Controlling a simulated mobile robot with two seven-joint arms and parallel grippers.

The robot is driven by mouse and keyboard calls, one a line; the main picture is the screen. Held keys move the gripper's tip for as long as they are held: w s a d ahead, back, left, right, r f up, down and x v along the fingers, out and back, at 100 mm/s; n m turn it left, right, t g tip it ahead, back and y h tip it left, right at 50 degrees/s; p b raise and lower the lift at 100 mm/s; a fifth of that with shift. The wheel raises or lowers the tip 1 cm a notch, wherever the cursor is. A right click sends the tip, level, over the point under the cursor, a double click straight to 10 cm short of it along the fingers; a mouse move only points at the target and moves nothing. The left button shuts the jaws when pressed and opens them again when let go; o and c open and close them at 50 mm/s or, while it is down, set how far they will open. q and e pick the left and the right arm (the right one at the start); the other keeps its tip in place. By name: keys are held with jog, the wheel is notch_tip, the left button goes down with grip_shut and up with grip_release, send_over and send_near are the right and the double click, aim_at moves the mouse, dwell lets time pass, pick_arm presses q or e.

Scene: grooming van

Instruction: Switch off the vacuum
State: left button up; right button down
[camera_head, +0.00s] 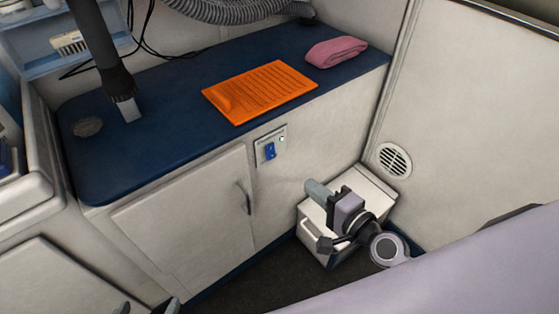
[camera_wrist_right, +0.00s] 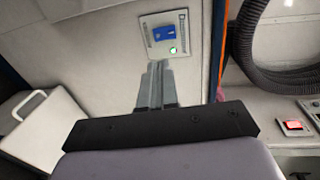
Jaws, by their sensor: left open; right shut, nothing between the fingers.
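A small switch panel (camera_head: 270,147) is set in the front of the counter. It has a blue rocker switch (camera_head: 270,151) and a small pale light. In the right wrist view the blue rocker (camera_wrist_right: 165,33) sits beside a lit green lamp (camera_wrist_right: 173,50); its lettering is too small to read. My right gripper (camera_head: 313,187) is shut and empty, below and right of the panel, apart from it. In the wrist view its fingertips (camera_wrist_right: 157,65) point towards the panel. My left gripper (camera_head: 147,307) is open at the bottom edge, mostly cut off.
A ribbed hose (camera_head: 225,10) hangs above the blue counter (camera_head: 165,150), which holds an orange mat (camera_head: 262,90) and pink towel (camera_head: 336,51). A white box (camera_head: 317,218) stands behind my right arm. In the wrist view, a red lit switch (camera_wrist_right: 293,125) shows at right.

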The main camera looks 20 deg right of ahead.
aim_at(272, 156)
pick_arm(q)
jog(key=shift+a+f+b, duration=0.1)
jog(key=shift+f+b, duration=0.4)
jog(key=shift+f, duration=0.05)
pick_arm(e)
jog(key=x, duration=1.2)
jog(key=shift+w+a, duration=0.15)
jog(key=shift+w, duration=0.2)
pick_arm(q)
jog(key=shift+f, duration=0.1)
